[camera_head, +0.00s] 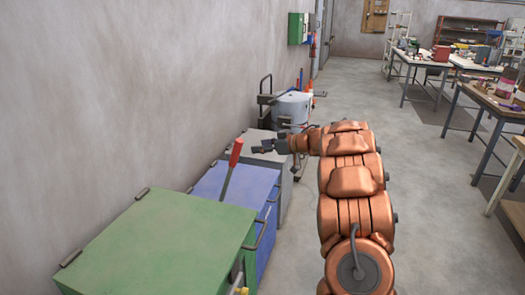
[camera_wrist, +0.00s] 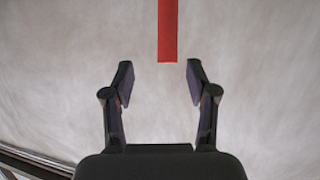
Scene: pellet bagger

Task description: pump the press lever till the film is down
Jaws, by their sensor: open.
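The press lever (camera_head: 231,168) has a red handle on a thin grey rod. It rises above the blue and green cabinets by the wall and leans a little to the right. My gripper (camera_head: 262,147) is to the right of the red handle in the head view, at about the height of its top. In the wrist view the red handle (camera_wrist: 168,30) comes down from the top edge, ahead of and between the open fingertips (camera_wrist: 160,75). The jaws are empty, and no contact with the handle shows. The film cannot be made out.
A green cabinet (camera_head: 150,240) and a blue cabinet (camera_head: 238,188) stand along the left wall, with a grey box (camera_head: 258,137) behind them. A pale drum (camera_head: 292,108) stands farther back. Cluttered tables (camera_head: 492,104) are at the right. The middle floor (camera_head: 425,190) is clear.

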